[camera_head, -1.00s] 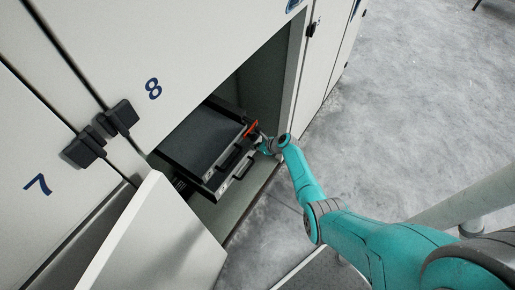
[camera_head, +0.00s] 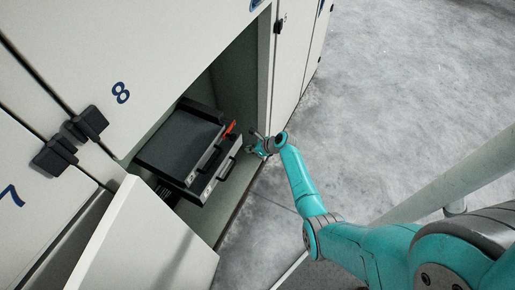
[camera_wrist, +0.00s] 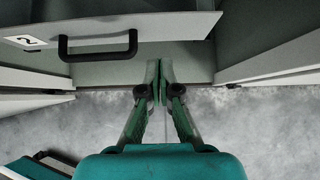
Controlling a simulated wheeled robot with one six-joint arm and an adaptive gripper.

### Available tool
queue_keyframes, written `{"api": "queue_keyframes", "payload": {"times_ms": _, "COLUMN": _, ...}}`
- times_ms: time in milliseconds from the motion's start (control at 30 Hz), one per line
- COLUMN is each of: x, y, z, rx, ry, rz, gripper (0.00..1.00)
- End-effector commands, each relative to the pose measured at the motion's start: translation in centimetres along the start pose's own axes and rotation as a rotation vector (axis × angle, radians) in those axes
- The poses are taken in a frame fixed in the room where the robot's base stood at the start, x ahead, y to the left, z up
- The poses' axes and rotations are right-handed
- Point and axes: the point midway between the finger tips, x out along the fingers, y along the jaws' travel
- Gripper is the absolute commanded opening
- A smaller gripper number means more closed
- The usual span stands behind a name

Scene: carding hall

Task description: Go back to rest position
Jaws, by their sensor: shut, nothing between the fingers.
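My teal arm reaches from the lower right to the open cabinet compartment. My gripper (camera_head: 254,137) is at the right side of the opening, to the right of the dark drawers and apart from them. In the wrist view my gripper (camera_wrist: 160,82) shows its two fingers together with nothing between them. The upper drawer (camera_head: 178,138) and the lower drawer front (camera_head: 214,172) stick out of the compartment. A drawer front with a label "2" (camera_wrist: 27,40) and a black handle (camera_wrist: 98,46) is beyond the fingers in the wrist view.
The open cabinet door (camera_head: 150,240) stands out at the lower left. A small orange-red part (camera_head: 231,128) is at the drawers' right side. Closed cabinet panels marked 7 and 8 have black latches (camera_head: 88,122). Grey floor (camera_head: 400,90) on the right is clear.

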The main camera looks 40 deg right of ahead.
Motion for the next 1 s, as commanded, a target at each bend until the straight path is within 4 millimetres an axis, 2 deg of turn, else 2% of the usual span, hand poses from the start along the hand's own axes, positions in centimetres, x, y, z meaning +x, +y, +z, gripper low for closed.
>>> {"api": "queue_keyframes", "payload": {"times_ms": 100, "x": -1.9, "y": -0.1, "z": 0.0, "rx": 0.000, "ry": -0.001, "rz": -0.003, "gripper": 0.00}}
{"api": "queue_keyframes", "payload": {"times_ms": 300, "x": -4.2, "y": 0.0, "z": 0.0, "rx": 0.000, "ry": -0.001, "rz": -0.001, "gripper": 0.00}}
{"api": "queue_keyframes", "payload": {"times_ms": 500, "x": -5.0, "y": 0.0, "z": 0.0, "rx": 0.001, "ry": 0.000, "rz": 0.000, "gripper": 0.00}}
{"api": "queue_keyframes", "payload": {"times_ms": 767, "x": -5.0, "y": 0.3, "z": -0.2, "rx": -0.008, "ry": 0.002, "rz": -0.001, "gripper": 0.00}}
{"api": "queue_keyframes", "payload": {"times_ms": 867, "x": -4.8, "y": 1.7, "z": -1.0, "rx": -0.057, "ry": 0.011, "rz": -0.014, "gripper": 0.00}}
{"api": "queue_keyframes", "payload": {"times_ms": 1000, "x": -4.6, "y": 5.7, "z": -3.4, "rx": -0.221, "ry": 0.035, "rz": -0.055, "gripper": 0.00}}
